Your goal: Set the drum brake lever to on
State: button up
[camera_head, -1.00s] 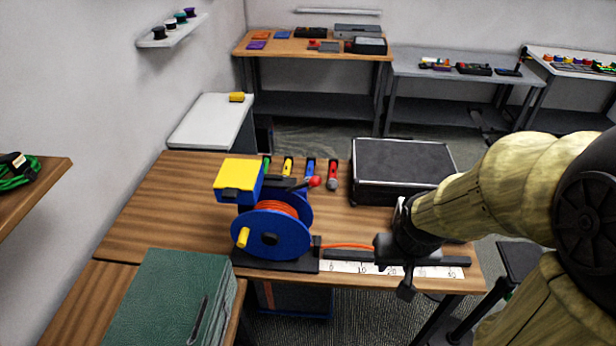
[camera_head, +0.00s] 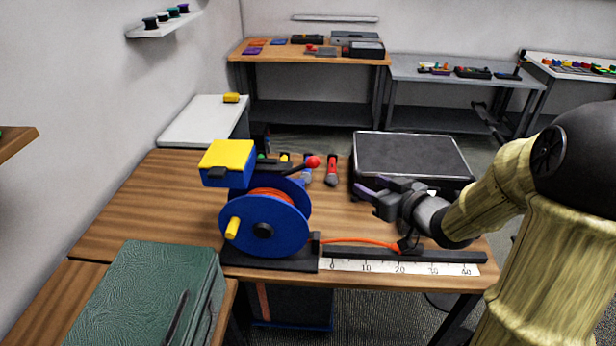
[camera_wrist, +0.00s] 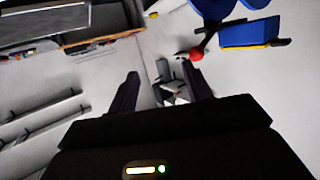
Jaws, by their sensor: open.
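The blue cable drum (camera_head: 255,215) with orange cable wound on it stands on a black base at the front of the wooden bench. The brake lever, a dark arm with a red knob (camera_head: 312,162), extends to the upper right behind the drum, beside a yellow-lidded blue box (camera_head: 228,157). My gripper (camera_head: 362,191) is open and empty above the bench, to the right of the lever, its fingers pointing left. In the wrist view, the red knob (camera_wrist: 197,54) shows just beyond the right fingertip, apparently apart from it. No on or off marking is legible.
A black case (camera_head: 412,155) stands behind my gripper. A ruler strip (camera_head: 375,267) and black rail run along the front edge, with loose orange cable (camera_head: 350,241) ending in a dark piece. Hand tools (camera_head: 332,170) lie behind the drum; a green case (camera_head: 150,295) is front left.

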aim_at(309, 159)
jog(key=y, duration=0.1)
jog(key=s+a+n+y+b, duration=0.1)
jog(key=y, duration=0.1)
jog(key=s+n+y+b, duration=0.1)
jog(key=y, duration=0.1)
jog(key=shift+a+r+g, duration=0.15)
jog(key=shift+a+g, duration=0.25)
jog(key=p+x, duration=0.2)
jog(key=x, duration=1.5)
jog(key=shift+a+r, duration=0.2)
jog(key=shift+a, duration=0.05)
jog(key=shift+c, duration=0.2)
grip_shut()
